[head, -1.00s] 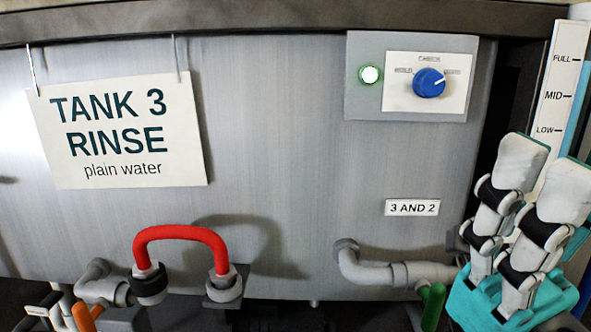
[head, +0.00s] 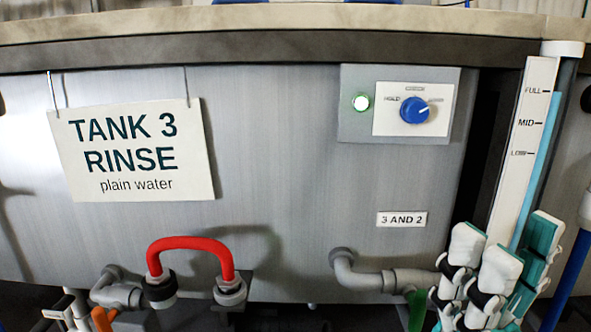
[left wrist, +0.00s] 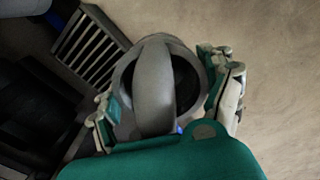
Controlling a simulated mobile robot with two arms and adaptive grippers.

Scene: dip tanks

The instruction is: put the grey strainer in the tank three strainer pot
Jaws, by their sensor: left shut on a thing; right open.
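In the left wrist view, my left gripper (left wrist: 167,103) has its fingers on either side of a grey rounded part with a broad arched band (left wrist: 155,85), which looks like the grey strainer, and is shut on it. Its lower part is hidden by my teal gripper body. In the head view, the tank three front (head: 270,170) carries a sign (head: 130,150) reading "TANK 3 RINSE plain water". I cannot make out the strainer pot for certain. My right gripper (head: 500,252) is open and empty at the lower right, in front of the pipes. My left gripper is outside the head view.
A red bent handle (head: 190,243) and grey pipes (head: 362,275) stick out below. A control box with a blue knob (head: 414,110) and lit green lamp sits above. A level gauge (head: 522,150) stands at right. A dark slatted grille (left wrist: 90,45) lies near the strainer.

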